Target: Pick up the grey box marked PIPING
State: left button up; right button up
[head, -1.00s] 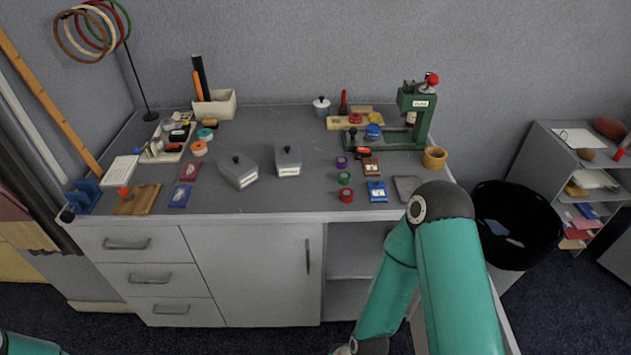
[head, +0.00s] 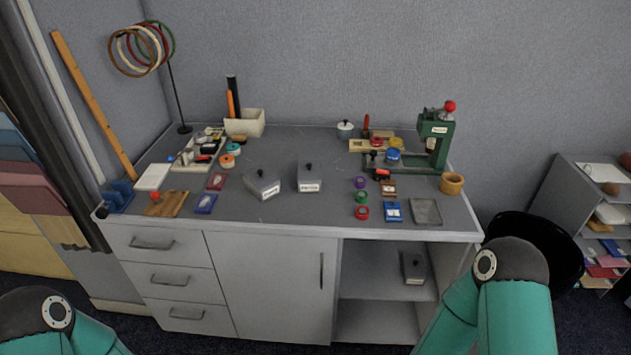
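Two grey lidded boxes with black knobs stand near the middle of the table (head: 290,215). The left grey box (head: 263,183) is turned at an angle, with a white label on its front. The right grey box (head: 309,176) faces forward, also with a white label. A third grey box (head: 413,265) with a dark knob sits on the open shelf under the table's right part. The label words are too small to read, so I cannot tell which is PIPING. Both my arms show at the lower corners, but neither gripper is in view.
Colored spools (head: 361,197) and small packets (head: 393,211) lie right of the boxes. A green press (head: 437,140) stands at the back right. A wooden board (head: 166,204) lies at the left front. A black bin (head: 540,240) stands right of the table. Bare tabletop surrounds the two boxes.

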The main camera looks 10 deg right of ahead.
aim_at(304, 187)
jog(key=u, duration=0.05)
jog(key=i, duration=1)
jog(key=z, duration=0.05)
